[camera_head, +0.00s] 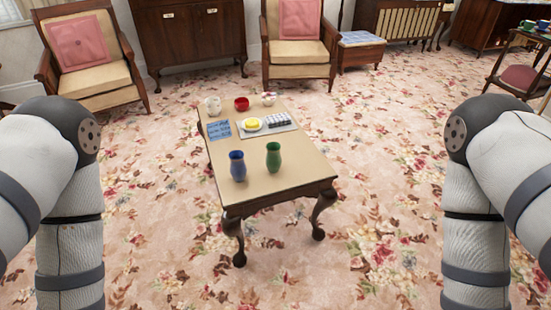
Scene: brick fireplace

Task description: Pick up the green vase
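The green vase (273,157) stands upright near the front edge of a low wooden table (292,180). A blue vase (238,166) stands upright just to its left, with a small gap between them. Both of my arms show at the left and right picture edges, bent downward. Neither gripper is in the picture. Nothing touches the green vase.
Farther back on the table are a white mug (213,105), a red bowl (242,104), a small patterned cup (269,98), a blue printed sheet (219,130) and a tray (287,127) with a yellow item. Armchairs stand behind. Flowered carpet around the table is clear.

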